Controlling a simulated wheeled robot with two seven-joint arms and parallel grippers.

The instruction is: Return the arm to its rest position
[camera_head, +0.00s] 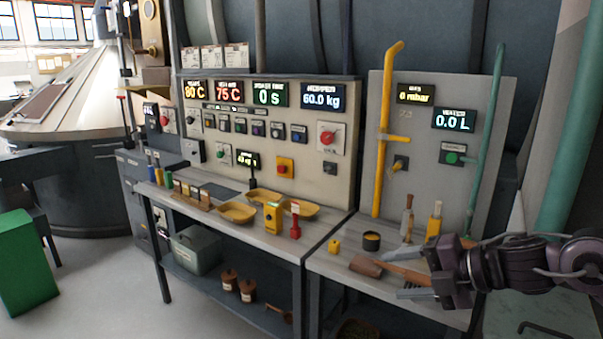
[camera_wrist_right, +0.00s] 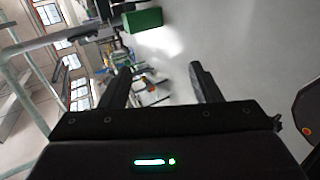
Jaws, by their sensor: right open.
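My right gripper (camera_head: 420,278) comes in from the right edge of the head view, in front of the right bench. Its two fingers point left and stand apart with nothing between them. In the right wrist view the two fingers (camera_wrist_right: 160,85) are also apart, with open floor and distant blurred clutter beyond them. In the head view the gripper overlaps the right bench top near a wooden-handled scoop (camera_head: 368,266); I cannot tell whether they touch. My left gripper is not in view.
A control panel (camera_head: 310,180) with displays stands behind the left bench (camera_head: 275,243), which carries yellow trays (camera_head: 237,212). The right bench (camera_head: 340,275) holds a dark cup (camera_head: 372,241) and brushes. A green box (camera_head: 25,262) stands at left. The floor (camera_head: 110,290) at front left is clear.

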